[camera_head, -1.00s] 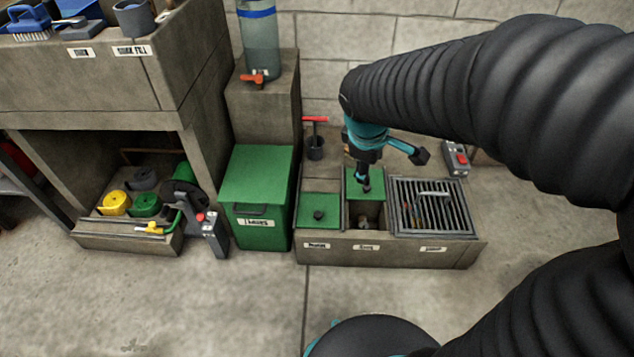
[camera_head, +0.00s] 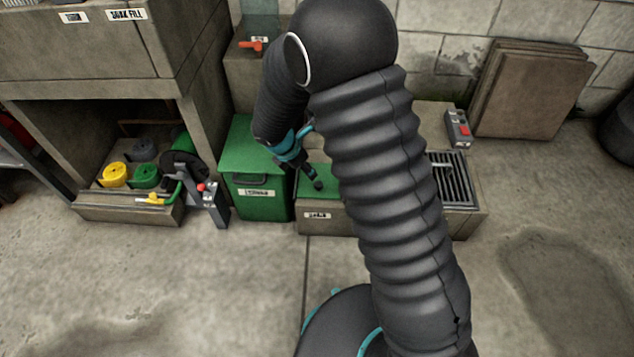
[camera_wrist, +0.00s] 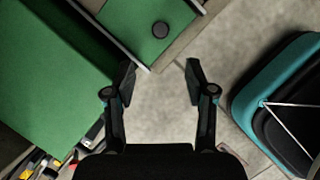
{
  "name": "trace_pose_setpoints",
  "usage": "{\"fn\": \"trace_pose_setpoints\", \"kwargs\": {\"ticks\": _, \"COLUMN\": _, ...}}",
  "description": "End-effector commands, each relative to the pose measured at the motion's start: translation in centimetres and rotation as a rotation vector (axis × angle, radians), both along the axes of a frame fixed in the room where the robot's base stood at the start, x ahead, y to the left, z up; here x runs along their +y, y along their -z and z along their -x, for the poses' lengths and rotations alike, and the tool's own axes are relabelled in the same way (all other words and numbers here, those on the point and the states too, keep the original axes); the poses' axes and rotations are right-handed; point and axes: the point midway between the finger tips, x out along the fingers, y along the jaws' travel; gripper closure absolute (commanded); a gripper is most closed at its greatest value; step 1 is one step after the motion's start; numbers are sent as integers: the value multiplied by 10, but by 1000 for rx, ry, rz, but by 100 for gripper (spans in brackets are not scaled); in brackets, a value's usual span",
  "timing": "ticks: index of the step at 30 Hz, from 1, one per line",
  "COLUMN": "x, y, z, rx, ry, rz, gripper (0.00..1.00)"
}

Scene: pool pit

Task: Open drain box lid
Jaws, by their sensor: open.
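The box has a green lid (camera_head: 331,187) with a round black knob (camera_head: 318,185) over its left compartment; the lid lies flat. In the wrist view the same lid (camera_wrist: 125,12) and knob (camera_wrist: 160,30) show at the top, ahead of the fingertips. My gripper (camera_wrist: 161,72) is open and empty, its fingers apart and not around the knob. In the head view my gripper (camera_head: 308,177) is close to the knob, at its upper left. The middle compartment is hidden behind my arm. The label (camera_head: 317,215) on the box front is too blurred to read.
A green bin (camera_head: 255,201) stands left of the box and fills the left of the wrist view (camera_wrist: 50,75). A grate (camera_head: 453,182) covers the right compartment. A red-buttoned control box (camera_head: 459,129) sits behind it. A hose reel (camera_head: 187,170) stands farther left. The front floor is clear.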

Motion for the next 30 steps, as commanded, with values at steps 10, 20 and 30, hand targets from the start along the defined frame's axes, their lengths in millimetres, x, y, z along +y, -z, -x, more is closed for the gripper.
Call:
{"fn": "trace_pose_setpoints", "kwargs": {"ticks": 10, "x": -18, "y": 60, "z": -16, "rx": 2, "ry": 4, "rz": 0, "gripper": 45}}
{"fn": "trace_pose_setpoints", "kwargs": {"ticks": 20, "x": -33, "y": 106, "z": -29, "rx": 1, "ry": 5, "rz": -1, "gripper": 45}}
{"fn": "trace_pose_setpoints", "kwargs": {"ticks": 30, "x": -36, "y": 116, "z": -33, "rx": -1, "ry": 4, "rz": -3, "gripper": 45}}
